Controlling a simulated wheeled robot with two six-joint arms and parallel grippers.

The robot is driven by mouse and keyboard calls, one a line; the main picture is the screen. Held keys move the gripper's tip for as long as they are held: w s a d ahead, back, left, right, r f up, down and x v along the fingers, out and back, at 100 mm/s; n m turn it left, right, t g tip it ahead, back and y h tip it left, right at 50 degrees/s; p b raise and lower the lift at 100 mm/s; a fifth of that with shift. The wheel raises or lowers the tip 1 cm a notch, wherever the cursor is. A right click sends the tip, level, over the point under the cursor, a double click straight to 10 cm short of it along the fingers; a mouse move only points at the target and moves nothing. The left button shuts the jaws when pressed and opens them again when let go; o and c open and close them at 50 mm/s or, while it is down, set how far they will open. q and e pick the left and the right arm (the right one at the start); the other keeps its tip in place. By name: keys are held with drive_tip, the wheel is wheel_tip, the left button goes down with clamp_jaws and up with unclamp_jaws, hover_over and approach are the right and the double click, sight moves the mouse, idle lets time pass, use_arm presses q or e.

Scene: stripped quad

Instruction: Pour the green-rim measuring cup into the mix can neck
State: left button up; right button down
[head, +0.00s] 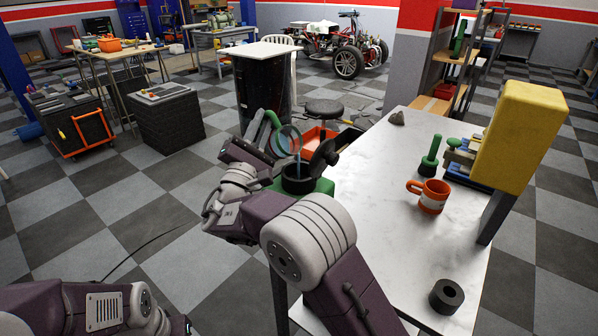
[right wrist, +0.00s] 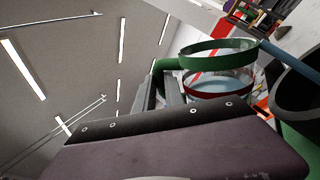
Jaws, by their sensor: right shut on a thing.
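The clear green-rim measuring cup (head: 288,140) is tilted above the mix can (head: 328,187), a green can with a black neck (head: 298,180). My right gripper (head: 262,143) is shut on its green handle (head: 272,119). In the right wrist view, the cup (right wrist: 218,52) has a green rim, a red band and pale content. A blue streak (right wrist: 290,60), which looks like pouring liquid, runs from the rim toward the dark neck (right wrist: 300,95). In the head view it drops toward the neck opening. The cup and neck appear apart. My left gripper's fingers are out of frame.
The can stands at the left edge of the white table (head: 400,215), with a round black cap (head: 323,156) beside the neck. The table's middle is clear.

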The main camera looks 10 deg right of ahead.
drive_tip(key=shift+s+d+r+m+h+b, duration=0.2)
drive_tip(key=shift+r+m+h, duration=0.2)
drive_tip(key=shift+m, duration=0.3)
drive_tip(key=shift+s+d+r+m+h+b, duration=0.1)
drive_tip(key=shift+s+r+m+h, duration=0.15)
drive_tip(key=shift+m+h, duration=0.35)
idle(2.3)
drive_tip(key=shift+s+d+f+m+g+h+b, duration=0.15)
drive_tip(key=shift+m+g+h+b, duration=0.15)
drive_tip(key=shift+m, duration=0.3)
drive_tip(key=shift+s+d+r+m+g+h+b, duration=0.1)
drive_tip(key=shift+s+d+m+g+h+b, duration=0.1)
drive_tip(key=shift+m+h+b, duration=0.3)
idle(1.1)
